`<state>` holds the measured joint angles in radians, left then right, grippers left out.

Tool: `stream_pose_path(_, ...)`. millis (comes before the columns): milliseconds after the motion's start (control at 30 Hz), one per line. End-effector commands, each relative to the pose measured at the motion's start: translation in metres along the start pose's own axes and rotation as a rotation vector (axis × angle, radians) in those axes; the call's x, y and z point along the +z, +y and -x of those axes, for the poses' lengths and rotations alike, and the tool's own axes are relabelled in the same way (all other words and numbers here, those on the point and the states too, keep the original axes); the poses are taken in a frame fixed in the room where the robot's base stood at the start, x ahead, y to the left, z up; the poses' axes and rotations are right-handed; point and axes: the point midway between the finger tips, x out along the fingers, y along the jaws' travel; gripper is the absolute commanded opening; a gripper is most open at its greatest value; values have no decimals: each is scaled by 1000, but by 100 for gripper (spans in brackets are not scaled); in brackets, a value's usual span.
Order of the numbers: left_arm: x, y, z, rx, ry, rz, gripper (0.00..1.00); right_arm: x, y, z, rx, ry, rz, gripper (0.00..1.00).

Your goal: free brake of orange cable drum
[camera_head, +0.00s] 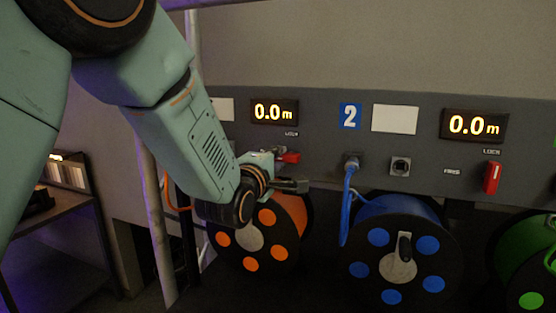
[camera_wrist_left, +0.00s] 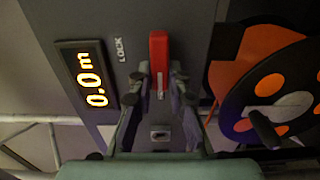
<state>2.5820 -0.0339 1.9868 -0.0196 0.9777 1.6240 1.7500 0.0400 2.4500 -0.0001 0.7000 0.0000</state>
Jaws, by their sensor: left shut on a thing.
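The orange cable drum (camera_head: 284,217) stands under the grey panel, partly hidden by my left arm; it also shows at the right of the left wrist view (camera_wrist_left: 256,60). Its red brake lever (camera_wrist_left: 158,52) is on the panel beside the LOCK label and the 0.0 m display (camera_wrist_left: 86,80). In the head view the lever (camera_head: 290,157) shows as a short red piece lying sideways, partly hidden. My left gripper (camera_wrist_left: 161,82) is shut on the lever, one finger on each side. In the head view the gripper (camera_head: 284,168) is at the panel. My right gripper is not in view.
A blue drum (camera_head: 375,247) with its cable plugged into the panel stands right of the orange one. Its red lever (camera_head: 492,177) is upright. A green drum (camera_head: 533,262) is at far right. A pale pole (camera_head: 155,210) and shelf (camera_head: 60,190) stand left.

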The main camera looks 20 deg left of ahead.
Motion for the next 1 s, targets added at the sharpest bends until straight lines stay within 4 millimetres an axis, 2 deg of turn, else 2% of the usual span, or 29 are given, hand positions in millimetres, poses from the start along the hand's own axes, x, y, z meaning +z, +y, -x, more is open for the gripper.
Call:
stream_pose_path(300, -1, -1, 0, -3, 2, 6, 0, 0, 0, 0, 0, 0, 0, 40)
stream_pose_path(333, -1, -1, 0, -4, 2, 6, 18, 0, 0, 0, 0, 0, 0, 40)
stream_pose_path(600, 0, -1, 0, -2, 1, 3, 40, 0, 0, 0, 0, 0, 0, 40)
stream_pose_path(867, 0, -1, 1, -2, 0, 2, 40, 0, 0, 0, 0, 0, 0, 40)
stream_pose_path(1000, 0, -1, 9, -2, 0, 2, 40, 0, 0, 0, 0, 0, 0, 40)
